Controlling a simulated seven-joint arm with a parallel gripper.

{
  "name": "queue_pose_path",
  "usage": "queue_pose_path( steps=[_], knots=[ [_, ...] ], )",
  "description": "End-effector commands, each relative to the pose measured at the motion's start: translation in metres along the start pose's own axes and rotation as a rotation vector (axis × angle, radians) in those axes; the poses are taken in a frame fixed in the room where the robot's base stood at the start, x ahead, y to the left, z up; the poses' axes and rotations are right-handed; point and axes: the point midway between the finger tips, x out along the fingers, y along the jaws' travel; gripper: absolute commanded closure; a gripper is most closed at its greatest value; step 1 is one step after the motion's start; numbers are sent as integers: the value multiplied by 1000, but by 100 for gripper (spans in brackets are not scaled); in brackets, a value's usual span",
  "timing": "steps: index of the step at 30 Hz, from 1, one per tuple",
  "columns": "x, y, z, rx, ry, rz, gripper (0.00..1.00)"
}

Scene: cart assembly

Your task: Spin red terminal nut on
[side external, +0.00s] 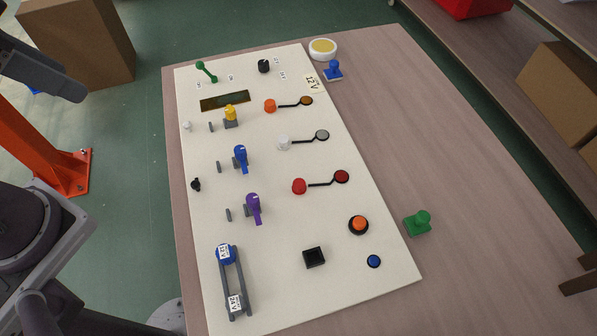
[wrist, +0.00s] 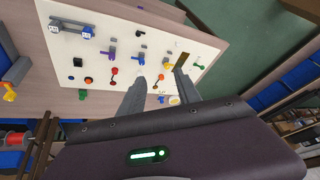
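A red terminal (side external: 299,186) stands on the white panel, right of the purple knob. A black link runs right from it to a dark-rimmed red disc (side external: 341,177). I cannot tell whether a separate nut sits on the terminal. In the wrist view the red terminal (wrist: 114,71) and disc are small, left of my fingers. My gripper (wrist: 159,76) is open and empty, high above and away from the panel. Its fingers do not show in the side external view, where only parts of my arm show at the left.
The white panel (side external: 265,240) lies on a wooden table (side external: 480,220). A white terminal (side external: 283,142) and an orange one (side external: 270,105) sit behind the red one. Purple (side external: 254,208) and blue (side external: 240,157) knobs stand to its left. A green stamp-like piece (side external: 418,223) stands on the table.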

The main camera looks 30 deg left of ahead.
Motion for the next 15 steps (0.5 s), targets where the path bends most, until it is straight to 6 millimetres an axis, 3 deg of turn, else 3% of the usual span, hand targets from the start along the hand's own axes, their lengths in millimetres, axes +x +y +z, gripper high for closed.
queue_pose_path(
  steps=[5,9,12,15],
  knots=[
    [45,24,-76,848,-130,63,60],
    [117,78,-123,1620,-166,224,60],
    [177,130,-135,2127,-121,377,60],
    [228,176,-129,2508,-35,518,60]
  ],
)
